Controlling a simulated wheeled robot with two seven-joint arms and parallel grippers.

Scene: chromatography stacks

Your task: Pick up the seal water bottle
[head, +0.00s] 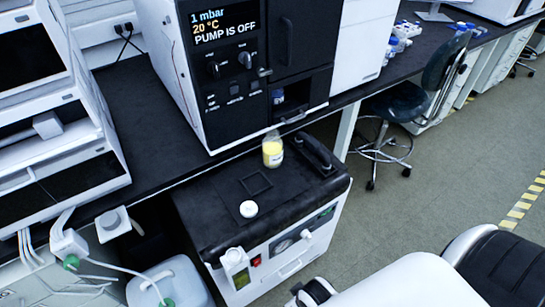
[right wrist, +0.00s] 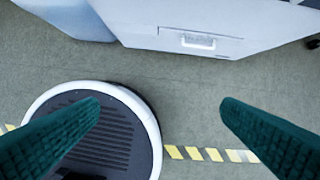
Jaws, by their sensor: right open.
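A clear bottle (head: 272,152) with pale yellow contents stands upright on the black top of a white-and-black floor unit (head: 215,212), in the head view. A round white cap-like piece (head: 248,209) lies apart from it on the same top, near a square outline. No readable label says whether this is the seal water bottle. My right gripper (right wrist: 162,104) is open and empty in the right wrist view, its green fingers wide apart above the floor. The bottle is not in that view. My left gripper is not in view.
A tall instrument (head: 245,75) reading "PUMP IS OFF" stands on the black bench just behind the bottle. A black handle (head: 315,155) rises beside it on the right. A translucent canister (head: 168,283) with tubing stands lower left. A lab stool (head: 400,110) stands right; floor there is open.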

